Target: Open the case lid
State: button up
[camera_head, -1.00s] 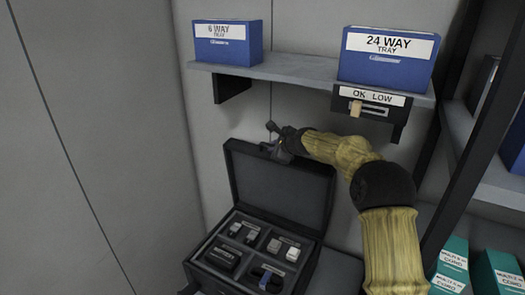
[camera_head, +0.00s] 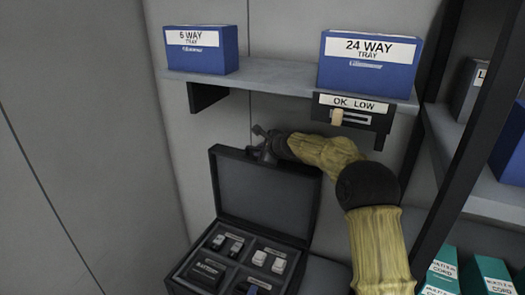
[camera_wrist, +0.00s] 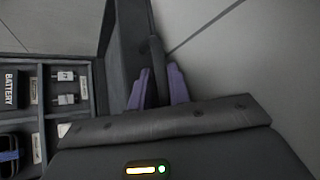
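The dark case (camera_head: 172,276) stands below the shelf with its lid (camera_head: 262,190) raised, near upright. The lid also shows in the wrist view (camera_wrist: 122,45), with the case interior to its left. My gripper (camera_head: 262,140) is at the lid's top edge, near its middle. In the wrist view, the purple fingers of my gripper (camera_wrist: 160,88) stand apart, one on either side of a dark upright bar at the lid (camera_wrist: 157,60). I cannot tell whether they press on it. The lid's back is hidden in the head view.
A shelf (camera_head: 262,76) above carries a 6 WAY tray box (camera_head: 200,50) and a 24 WAY tray box (camera_head: 368,62). An OK/LOW slider panel (camera_head: 350,112) hangs below it, close above my arm. A rack with teal boxes (camera_head: 490,275) stands at right. Bare wall lies left.

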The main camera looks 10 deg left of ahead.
jog(key=shift+s+a+f, duration=0.1)
jog(key=shift+s, duration=0.05)
jog(key=b+v, duration=0.5)
jog(key=v, duration=0.7)
dwell(0.3)
